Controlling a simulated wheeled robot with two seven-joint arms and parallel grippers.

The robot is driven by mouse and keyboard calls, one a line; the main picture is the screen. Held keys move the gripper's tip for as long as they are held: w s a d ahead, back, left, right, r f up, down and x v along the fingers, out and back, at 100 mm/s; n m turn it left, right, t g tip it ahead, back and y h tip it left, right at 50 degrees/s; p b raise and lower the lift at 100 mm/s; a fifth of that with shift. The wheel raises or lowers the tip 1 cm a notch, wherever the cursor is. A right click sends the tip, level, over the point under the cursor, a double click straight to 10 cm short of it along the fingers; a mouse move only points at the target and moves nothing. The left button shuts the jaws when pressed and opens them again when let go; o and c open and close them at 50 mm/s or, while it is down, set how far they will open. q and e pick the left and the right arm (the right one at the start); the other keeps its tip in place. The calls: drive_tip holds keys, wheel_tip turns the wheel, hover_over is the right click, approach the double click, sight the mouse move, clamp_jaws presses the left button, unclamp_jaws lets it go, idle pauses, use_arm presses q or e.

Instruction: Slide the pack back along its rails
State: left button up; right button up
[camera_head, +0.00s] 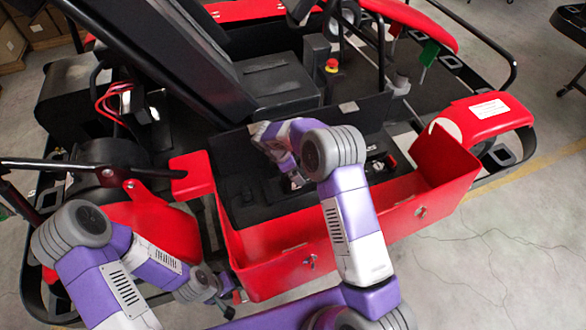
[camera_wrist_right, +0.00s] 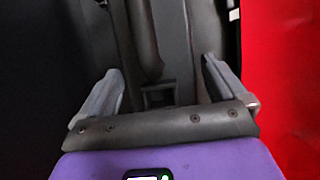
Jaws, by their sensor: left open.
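A black block (camera_head: 242,197), apparently the pack, sits in the open red-walled side bay (camera_head: 330,240) of the kart. Much of it is hidden behind my right arm, and its rails cannot be made out. My right gripper (camera_head: 297,182) is down inside the bay, mostly hidden by its own wrist. In the right wrist view my right gripper (camera_wrist_right: 160,88) has its fingers wide apart. Dark grey parts, including a bar (camera_wrist_right: 145,40), lie beyond and between them; I see no finger touching them. My left gripper (camera_head: 226,297) is open and empty outside the bay's left front corner.
The bay's red right end panel (camera_head: 444,160) stands up beside the bay. A red emergency button (camera_head: 332,66) is on the kart behind it. A black bar (camera_head: 90,168) runs near my left arm. The floor (camera_head: 500,260) at right is clear.

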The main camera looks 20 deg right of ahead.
drive_tip(key=shift+r, duration=0.1)
drive_tip(key=v, duration=0.7)
drive_tip(key=shift+a+r, duration=0.1)
drive_tip(key=shift+r, duration=0.1)
